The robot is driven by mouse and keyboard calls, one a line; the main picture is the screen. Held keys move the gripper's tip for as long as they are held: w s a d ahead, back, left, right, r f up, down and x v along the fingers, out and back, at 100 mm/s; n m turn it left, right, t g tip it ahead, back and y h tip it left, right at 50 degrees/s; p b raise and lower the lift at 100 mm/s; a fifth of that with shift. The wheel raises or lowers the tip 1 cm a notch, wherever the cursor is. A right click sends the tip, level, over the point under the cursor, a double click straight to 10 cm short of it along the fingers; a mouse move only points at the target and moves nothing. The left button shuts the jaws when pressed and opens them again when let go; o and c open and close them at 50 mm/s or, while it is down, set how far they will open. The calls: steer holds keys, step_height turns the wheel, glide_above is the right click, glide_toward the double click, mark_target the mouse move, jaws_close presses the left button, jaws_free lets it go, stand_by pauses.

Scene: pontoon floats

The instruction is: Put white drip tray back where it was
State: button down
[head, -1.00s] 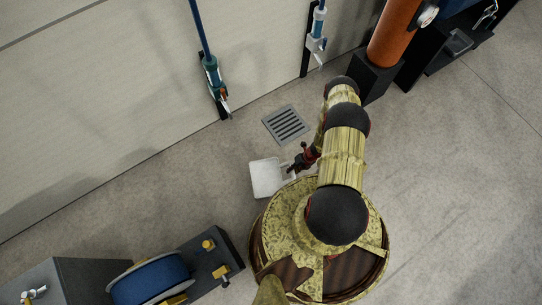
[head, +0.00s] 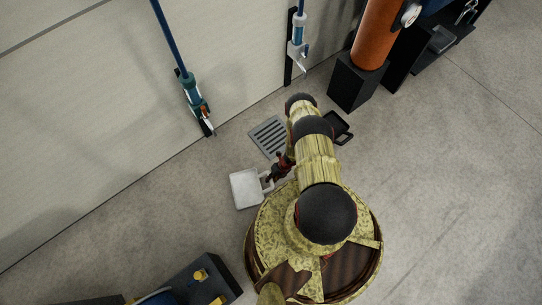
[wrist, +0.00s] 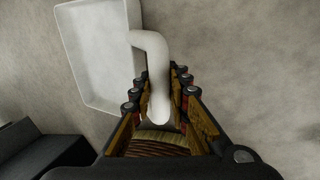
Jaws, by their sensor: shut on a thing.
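The white drip tray (head: 246,189) is a shallow square tray with a looped handle on its right side. In the head view it is left of my gripper (head: 274,174), over the concrete floor. In the wrist view the tray (wrist: 98,50) is at the upper left, and its white handle (wrist: 154,70) runs down between the fingers of my gripper (wrist: 160,98). The gripper is shut on the handle. I cannot tell how high the tray is above the floor.
A floor drain grate (head: 268,136) lies beyond the tray, partly hidden by my arm. A black tray (head: 339,128) lies right of my arm. An orange column (head: 383,35) on a black base stands at the upper right. A dark box with yellow knobs (head: 193,284) stands at lower left.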

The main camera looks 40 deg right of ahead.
steer(key=shift+w+f, duration=0.1)
steer(key=c, duration=1.7)
jaws_free()
